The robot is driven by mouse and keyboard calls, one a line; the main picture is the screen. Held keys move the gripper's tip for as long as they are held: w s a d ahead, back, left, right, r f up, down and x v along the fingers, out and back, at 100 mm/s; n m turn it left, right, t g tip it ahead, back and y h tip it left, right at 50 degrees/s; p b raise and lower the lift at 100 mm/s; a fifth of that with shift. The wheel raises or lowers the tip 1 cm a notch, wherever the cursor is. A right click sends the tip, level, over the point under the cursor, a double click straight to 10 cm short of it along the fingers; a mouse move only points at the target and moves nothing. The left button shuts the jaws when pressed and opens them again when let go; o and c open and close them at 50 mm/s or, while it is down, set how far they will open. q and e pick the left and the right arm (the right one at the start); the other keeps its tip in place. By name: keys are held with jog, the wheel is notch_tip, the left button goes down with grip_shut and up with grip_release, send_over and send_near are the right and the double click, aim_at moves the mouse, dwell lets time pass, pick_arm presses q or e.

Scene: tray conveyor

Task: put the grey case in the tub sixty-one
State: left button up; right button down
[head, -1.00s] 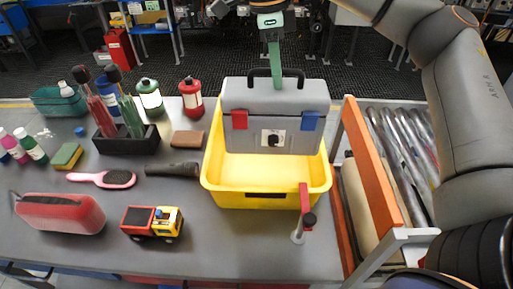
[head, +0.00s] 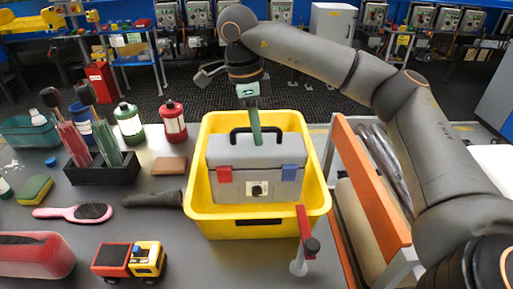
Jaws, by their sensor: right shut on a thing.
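The grey case (head: 255,163) has a dark carry handle and red and blue latches. It is upright inside the yellow tub (head: 212,223), with tub walls showing around it. Its underside is hidden behind the tub's front wall, so I cannot tell if it touches the floor. No number is readable on the tub. My right gripper (head: 256,128) reaches down from above and is shut on the case at its handle; the fingertips are partly hidden. My left gripper is not in view.
A red post-like tool (head: 305,235) stands against the tub's front right corner. An orange rail and roller conveyor (head: 367,185) lie to the right. A flashlight (head: 150,199), hairbrush (head: 75,212), toy truck (head: 128,260) and red canister (head: 173,122) stand left of the tub.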

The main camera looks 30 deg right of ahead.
jog(key=shift+f, duration=1.7)
jog(key=c, duration=0.8)
grip_release()
jog(key=shift+f, duration=0.1)
jog(key=shift+c, duration=0.2)
jog(key=r+p, duration=0.1)
jog(key=r, duration=0.3)
jog(key=a+r, duration=0.1)
jog(key=r, duration=0.3)
jog(key=w+r+p, duration=0.1)
jog(key=r, duration=0.3)
jog(key=shift+a+p, duration=0.3)
jog(key=shift+s+f, duration=0.1)
jog(key=shift+s, duration=0.05)
